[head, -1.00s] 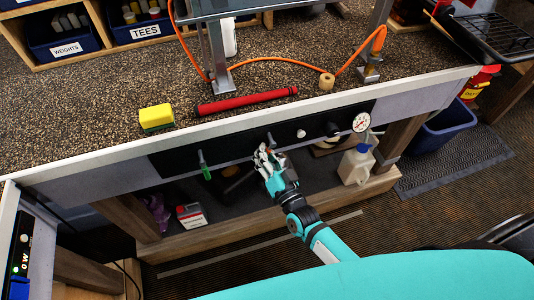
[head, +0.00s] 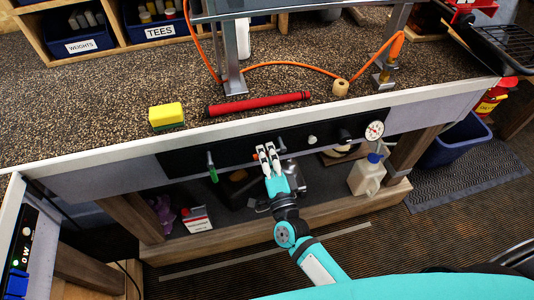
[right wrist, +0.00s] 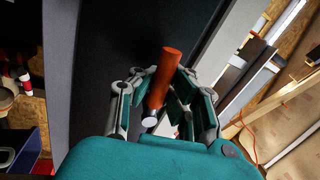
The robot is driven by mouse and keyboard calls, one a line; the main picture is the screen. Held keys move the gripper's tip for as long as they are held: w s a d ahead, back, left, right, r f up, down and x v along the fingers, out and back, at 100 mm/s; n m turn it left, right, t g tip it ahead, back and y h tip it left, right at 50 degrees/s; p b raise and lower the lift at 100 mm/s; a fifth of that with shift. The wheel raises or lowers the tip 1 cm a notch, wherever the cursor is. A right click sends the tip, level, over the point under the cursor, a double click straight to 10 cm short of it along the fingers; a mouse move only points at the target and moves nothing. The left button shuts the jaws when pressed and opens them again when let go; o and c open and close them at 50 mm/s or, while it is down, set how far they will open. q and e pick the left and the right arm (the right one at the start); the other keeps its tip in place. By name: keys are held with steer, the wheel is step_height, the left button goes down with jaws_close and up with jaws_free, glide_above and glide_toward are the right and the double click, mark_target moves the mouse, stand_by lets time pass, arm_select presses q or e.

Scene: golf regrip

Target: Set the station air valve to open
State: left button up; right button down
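The black valve panel (head: 232,153) runs along the front of the bench under the worktop edge. A lever with a green tip (head: 213,173) hangs down on its left part. My right gripper (head: 267,149) is at the middle of the panel, its two fingers pointing up at it. In the right wrist view an orange-red handle (right wrist: 166,75) with a silver end stands between the fingers of my right gripper (right wrist: 162,98). The fingers are apart on either side of it, and I see no clear firm contact. In the head view the handle is mostly hidden. My left gripper is not in view.
A round gauge (head: 374,130), a black knob (head: 345,134) and a white knob (head: 311,139) sit right of the gripper. A white jug (head: 366,176) and a red-white box (head: 197,218) stand on the shelf below. A red grip (head: 258,103) and a sponge (head: 166,115) lie on the worktop.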

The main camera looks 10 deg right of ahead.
steer(key=shift+s+f+m, duration=0.15)
steer(key=shift+m, duration=0.75)
steer(key=shift+a, duration=0.1)
steer(key=c, duration=1.4)
jaws_free()
steer(key=shift+s+r, duration=0.2)
steer(key=shift+r, duration=0.05)
steer(key=shift+c, duration=0.2)
steer(key=shift+o, duration=0.9)
steer(key=shift+w+r, duration=0.1)
steer(key=shift+w, duration=0.05)
steer(key=s+f, duration=0.2)
steer(key=s, duration=0.9)
steer(key=shift+s+d+f, duration=0.2)
steer(key=shift+s+d, duration=0.1)
steer(key=shift+s, duration=0.1)
